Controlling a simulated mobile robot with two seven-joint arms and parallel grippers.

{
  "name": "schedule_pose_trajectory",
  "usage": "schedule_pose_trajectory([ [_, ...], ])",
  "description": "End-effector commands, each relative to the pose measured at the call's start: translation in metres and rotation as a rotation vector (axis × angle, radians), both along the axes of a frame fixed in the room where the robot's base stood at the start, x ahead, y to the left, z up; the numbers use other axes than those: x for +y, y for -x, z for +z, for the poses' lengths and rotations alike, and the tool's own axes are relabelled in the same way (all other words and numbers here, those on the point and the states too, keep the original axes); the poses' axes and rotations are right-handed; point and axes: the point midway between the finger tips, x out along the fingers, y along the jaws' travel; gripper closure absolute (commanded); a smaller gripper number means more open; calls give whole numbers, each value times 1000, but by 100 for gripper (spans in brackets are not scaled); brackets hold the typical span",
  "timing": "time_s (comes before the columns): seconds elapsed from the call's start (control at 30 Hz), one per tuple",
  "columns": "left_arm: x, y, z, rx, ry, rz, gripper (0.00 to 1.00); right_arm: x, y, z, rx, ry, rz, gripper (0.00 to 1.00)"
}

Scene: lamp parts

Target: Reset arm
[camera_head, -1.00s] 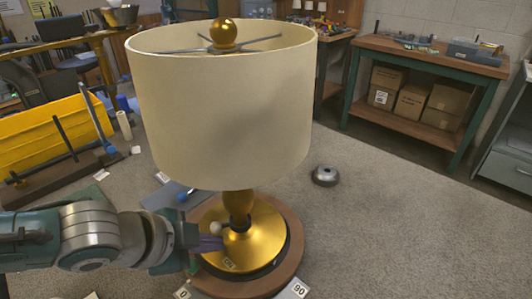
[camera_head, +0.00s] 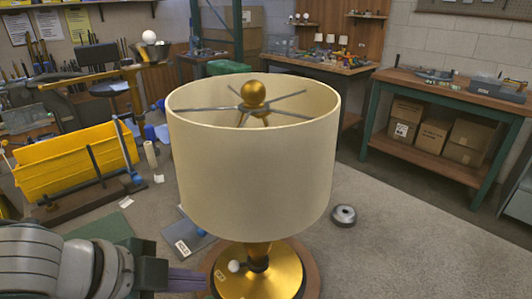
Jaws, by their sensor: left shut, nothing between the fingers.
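The lamp stands upright with a cream shade (camera_head: 252,165), a gold ball finial (camera_head: 255,93) on top and a round gold base (camera_head: 262,283) on a wooden disc. A small white knob (camera_head: 234,266) shows at the left of the base. My left gripper (camera_head: 188,281) is at the lower left, its purple fingers shut and empty. The fingertips are just left of the gold base and appear apart from the knob. The lower edge of the base is cut off by the frame. My right gripper is not in view.
A yellow bin (camera_head: 70,165) is at the left. A wooden workbench (camera_head: 440,83) with boxes stands at the back right. The floor right of the lamp is mostly clear.

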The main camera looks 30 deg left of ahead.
Motion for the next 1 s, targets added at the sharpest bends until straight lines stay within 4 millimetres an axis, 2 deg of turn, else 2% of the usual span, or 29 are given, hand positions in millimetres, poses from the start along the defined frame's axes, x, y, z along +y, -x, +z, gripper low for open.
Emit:
schedule_pose_trajectory([
  [0.53,0,2,2,0,1,2,100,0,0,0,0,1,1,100],
  [0.63,-14,5,4,12,25,24,100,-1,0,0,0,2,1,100],
  [0.73,-44,15,12,54,85,102,100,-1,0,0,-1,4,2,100],
  [0.83,-67,31,29,120,152,238,100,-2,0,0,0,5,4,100],
  [1.0,-68,65,55,250,216,496,100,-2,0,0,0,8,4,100],
])
